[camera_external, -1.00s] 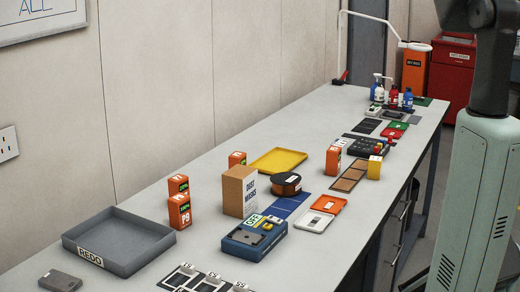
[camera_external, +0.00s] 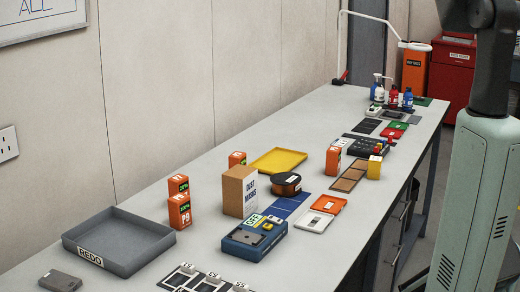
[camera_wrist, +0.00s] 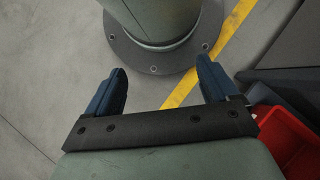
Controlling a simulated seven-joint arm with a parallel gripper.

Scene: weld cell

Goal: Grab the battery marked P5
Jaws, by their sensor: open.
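Several orange battery blocks stand on the long bench in the external view. One is marked P9 (camera_external: 180,213), left of centre. Another orange battery (camera_external: 178,188) stands just behind it, its marking too small to read surely. A third orange battery (camera_external: 237,159) is partly hidden behind a cardboard box. A fourth orange battery (camera_external: 333,160) stands farther right. I cannot read P5 on any of them. My gripper (camera_wrist: 161,66) is open and empty in the wrist view, over the floor and away from the batteries. It is not in the external view.
A grey REDO tray (camera_external: 125,265), a cardboard box (camera_external: 232,191), a blue device (camera_external: 247,246) and a yellow tray (camera_external: 279,160) stand near the batteries. A yellow block (camera_external: 374,168) is farther right. A red bin (camera_wrist: 290,130) shows in the wrist view.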

